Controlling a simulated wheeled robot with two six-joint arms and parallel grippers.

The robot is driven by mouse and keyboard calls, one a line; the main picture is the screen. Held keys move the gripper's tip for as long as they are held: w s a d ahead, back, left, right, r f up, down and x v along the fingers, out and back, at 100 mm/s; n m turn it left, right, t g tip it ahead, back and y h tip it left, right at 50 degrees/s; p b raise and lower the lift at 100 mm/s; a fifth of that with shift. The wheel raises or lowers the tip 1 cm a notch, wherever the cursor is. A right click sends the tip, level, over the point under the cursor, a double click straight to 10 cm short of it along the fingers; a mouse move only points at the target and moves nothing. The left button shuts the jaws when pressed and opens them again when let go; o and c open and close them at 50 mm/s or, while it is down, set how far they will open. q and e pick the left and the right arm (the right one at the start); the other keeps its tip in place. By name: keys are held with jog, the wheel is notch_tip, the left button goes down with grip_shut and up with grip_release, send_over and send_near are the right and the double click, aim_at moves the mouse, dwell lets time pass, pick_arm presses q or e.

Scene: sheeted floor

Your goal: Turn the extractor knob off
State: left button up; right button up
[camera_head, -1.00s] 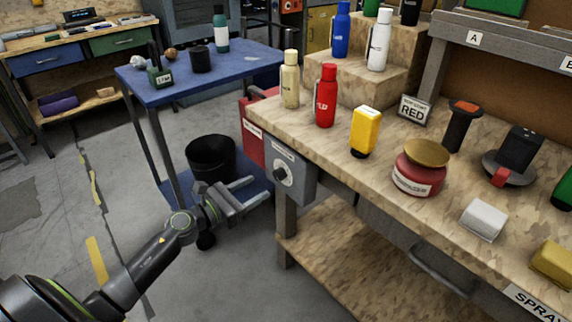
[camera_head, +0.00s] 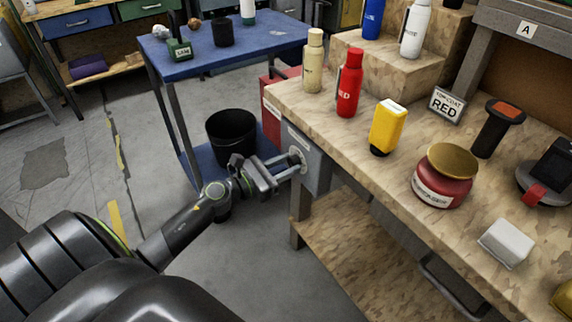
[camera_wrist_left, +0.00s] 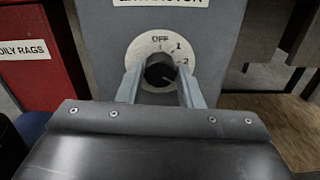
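The extractor box (camera_head: 309,163), a grey box, hangs at the near left end of the workbench. In the left wrist view the box (camera_wrist_left: 105,30) carries a white round dial (camera_wrist_left: 136,52) marked OFF at the top, with 1 and 2 on the right. A black knob (camera_wrist_left: 160,70) sits at its centre; I cannot tell which mark it points to. My left gripper (camera_head: 290,165) faces the box. In the wrist view its two fingers (camera_wrist_left: 161,84) stand apart on either side of the knob; whether they touch it is unclear. My right gripper is not in view.
A red oily-rags bin (camera_head: 272,118) adjoins the box on the left. A blue cart (camera_head: 200,66) and a black bucket (camera_head: 231,135) stand behind my left arm. The wooden bench (camera_head: 350,165) holds bottles and a red jar (camera_head: 442,182).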

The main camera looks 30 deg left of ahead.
pick_arm(q)
jog(key=c, duration=0.5)
